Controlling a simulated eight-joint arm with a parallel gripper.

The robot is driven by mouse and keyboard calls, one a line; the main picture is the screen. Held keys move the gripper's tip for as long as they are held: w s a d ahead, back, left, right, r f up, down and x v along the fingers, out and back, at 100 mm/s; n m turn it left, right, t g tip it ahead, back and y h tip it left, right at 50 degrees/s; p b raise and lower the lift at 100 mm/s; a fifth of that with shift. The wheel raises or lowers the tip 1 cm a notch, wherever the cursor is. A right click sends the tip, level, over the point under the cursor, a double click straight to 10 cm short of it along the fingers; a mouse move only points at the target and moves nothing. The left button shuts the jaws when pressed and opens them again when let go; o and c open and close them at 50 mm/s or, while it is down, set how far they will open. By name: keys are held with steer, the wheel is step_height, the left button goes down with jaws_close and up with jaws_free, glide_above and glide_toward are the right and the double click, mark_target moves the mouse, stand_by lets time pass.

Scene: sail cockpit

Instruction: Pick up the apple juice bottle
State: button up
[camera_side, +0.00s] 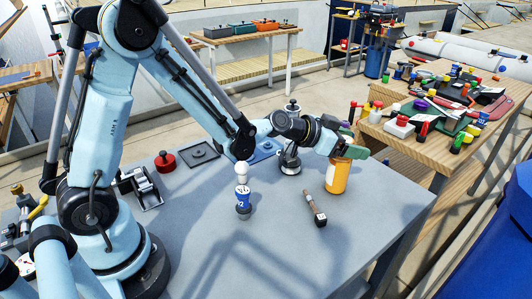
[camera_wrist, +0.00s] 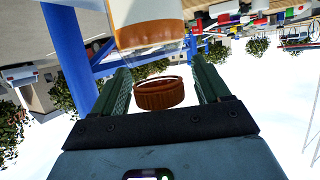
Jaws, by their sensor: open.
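The apple juice bottle (camera_side: 337,177) stands upright on the grey table in the side view, orange with a pale label. My gripper (camera_side: 347,147) is at its top and hides the cap there. In the wrist view, which is upside down, the brown cap (camera_wrist: 160,94) shows between the two dark green fingers of my gripper (camera_wrist: 161,82). Gaps show on both sides of the cap, so the fingers are open around it and not closed on it. The bottle's body (camera_wrist: 146,22) with its white label and orange band shows at the top edge.
A blue-and-white container (camera_side: 243,199) stands to the left. A red round object (camera_side: 165,162) and a dark plate (camera_side: 201,153) are at the back left. A wooden bench (camera_side: 425,147) with many items stands at right. The front of the table is clear.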

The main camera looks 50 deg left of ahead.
jaws_close()
stand_by(0.4)
